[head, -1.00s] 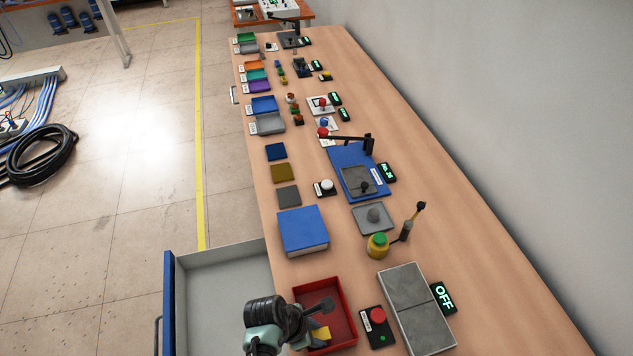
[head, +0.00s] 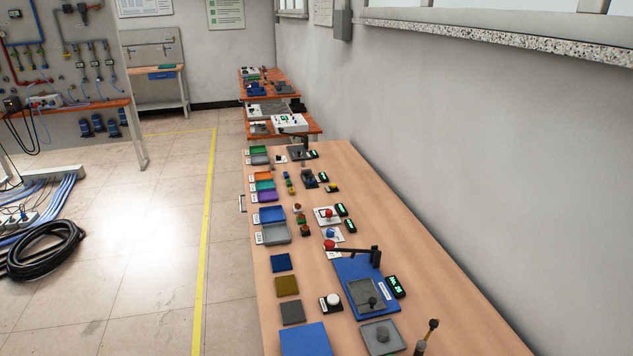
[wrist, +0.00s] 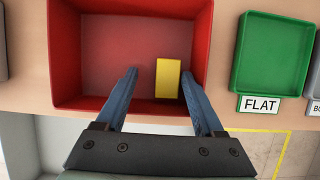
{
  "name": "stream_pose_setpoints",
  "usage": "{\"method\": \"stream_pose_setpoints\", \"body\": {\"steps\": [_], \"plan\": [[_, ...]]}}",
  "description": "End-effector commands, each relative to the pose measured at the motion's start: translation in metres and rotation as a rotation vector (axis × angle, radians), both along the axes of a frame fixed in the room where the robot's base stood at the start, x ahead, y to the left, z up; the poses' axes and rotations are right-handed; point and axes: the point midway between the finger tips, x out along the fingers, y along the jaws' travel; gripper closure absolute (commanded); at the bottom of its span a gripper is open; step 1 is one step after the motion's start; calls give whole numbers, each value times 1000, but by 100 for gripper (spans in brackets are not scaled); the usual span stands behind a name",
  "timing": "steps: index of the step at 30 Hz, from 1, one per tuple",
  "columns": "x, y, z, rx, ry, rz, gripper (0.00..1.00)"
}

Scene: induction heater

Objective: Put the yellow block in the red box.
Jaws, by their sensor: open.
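The red box (wrist: 110,45) fills the upper left of the wrist view, seen from above. The yellow block (wrist: 169,84) is inside its walls, towards the right side and near the front wall. My gripper (wrist: 158,74) is open, its two blue fingers reaching over the box's front edge. The block shows between the fingertips, closer to the right finger, with a gap to the left one. Contact with the right finger cannot be told. The red box, the block and my gripper are out of the head view.
A green tray (wrist: 272,60) labelled FLAT stands right of the box in the wrist view. In the head view, the long wooden bench (head: 440,310) carries small trays, a blue block (head: 304,340) and a blue plate with a lever (head: 352,275). The bench's right strip is clear.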

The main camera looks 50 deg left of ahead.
Motion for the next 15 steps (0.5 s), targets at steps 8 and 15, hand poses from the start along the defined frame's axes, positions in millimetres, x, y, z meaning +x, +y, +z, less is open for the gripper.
{"method": "stream_pose_setpoints", "body": {"steps": [8,15], "plan": [[-10,4,28,1,-2,1,29],[-28,12,73,3,-1,0,29]]}}
